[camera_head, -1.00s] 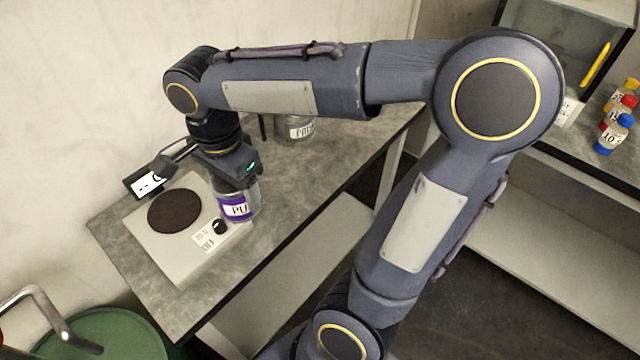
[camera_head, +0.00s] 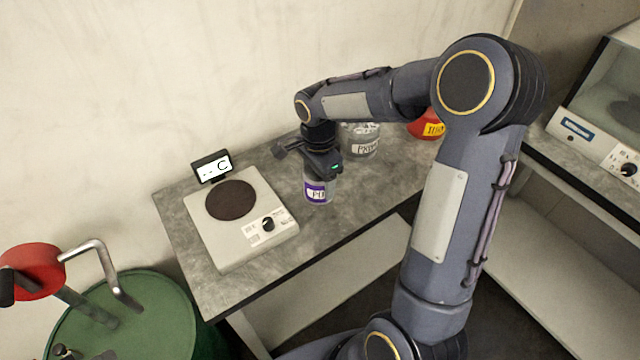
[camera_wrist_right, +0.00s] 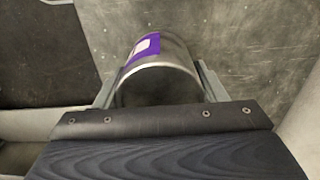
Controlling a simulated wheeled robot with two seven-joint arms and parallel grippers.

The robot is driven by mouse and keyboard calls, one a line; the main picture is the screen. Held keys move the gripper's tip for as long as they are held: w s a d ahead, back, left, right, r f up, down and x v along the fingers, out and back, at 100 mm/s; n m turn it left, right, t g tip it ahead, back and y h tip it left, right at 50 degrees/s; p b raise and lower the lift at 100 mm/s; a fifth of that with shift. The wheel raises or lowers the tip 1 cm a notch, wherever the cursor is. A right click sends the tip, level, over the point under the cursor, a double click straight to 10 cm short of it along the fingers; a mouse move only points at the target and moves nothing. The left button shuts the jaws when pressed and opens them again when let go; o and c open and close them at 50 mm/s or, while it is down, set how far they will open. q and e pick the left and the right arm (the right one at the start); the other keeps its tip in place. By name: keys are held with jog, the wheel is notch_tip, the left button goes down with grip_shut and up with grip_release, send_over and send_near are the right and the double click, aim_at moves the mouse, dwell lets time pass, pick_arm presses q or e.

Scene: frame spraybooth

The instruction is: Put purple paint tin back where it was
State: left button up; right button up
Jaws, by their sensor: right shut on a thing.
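The purple paint tin (camera_head: 317,192) is a small metal tin with a purple and white label. It is upright at the grey bench, to the right of the hotplate. My right gripper (camera_head: 322,174) comes from above and is shut on it. In the right wrist view the tin (camera_wrist_right: 160,62) sits between the two fingers of the gripper (camera_wrist_right: 155,88), with the bench surface behind it. I cannot tell whether the tin's base touches the bench. My left gripper is not in view.
A hotplate (camera_head: 272,248) with a dark round plate and a small display (camera_head: 211,167) stands on the bench (camera_head: 190,235). A labelled clear jar (camera_head: 361,142) and a red container (camera_head: 426,127) stand behind my right arm. A green drum (camera_head: 150,310) is at lower left.

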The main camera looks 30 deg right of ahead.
jog(key=f, duration=0.3)
jog(key=shift+w+d+f, duration=0.35)
jog(key=shift+w, duration=0.05)
jog(key=shift+f, duration=0.3)
jog(key=shift+f, duration=0.15)
jog(key=o, duration=1.4)
